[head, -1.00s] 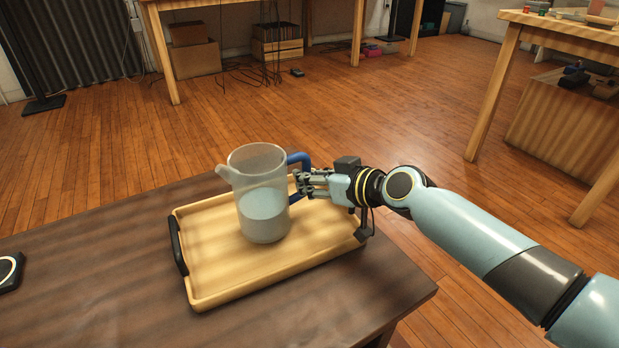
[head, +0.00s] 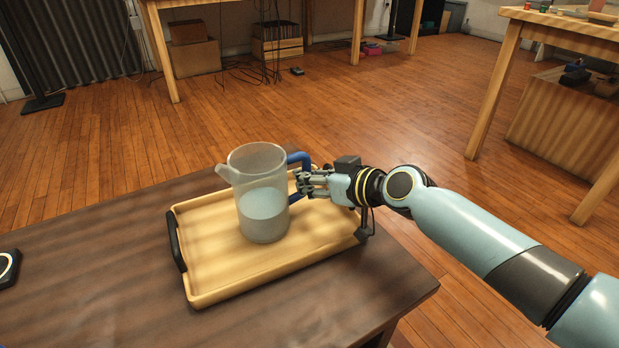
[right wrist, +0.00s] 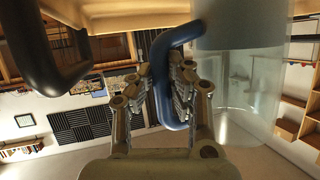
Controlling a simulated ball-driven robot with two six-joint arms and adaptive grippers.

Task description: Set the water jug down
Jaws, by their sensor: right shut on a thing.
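The water jug (head: 262,205) is clear, with a spout to the left, a blue handle (head: 300,160) to the right and pale liquid in its lower half. It is upright over the wooden tray (head: 215,275); I cannot tell whether its base touches the tray. My right gripper (head: 308,183) is shut on the blue handle. In the right wrist view, the fingers (right wrist: 172,100) stand on both sides of the handle (right wrist: 163,75), and the jug wall (right wrist: 245,85) is to the right. My left gripper is not in view.
The tray, with dark handles, lies on a dark brown table (head: 90,265). A dark device (head: 8,268) lies at the table's left edge. Bare table lies left of and in front of the tray. A wooden workbench (head: 570,32) stands farther off at the right.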

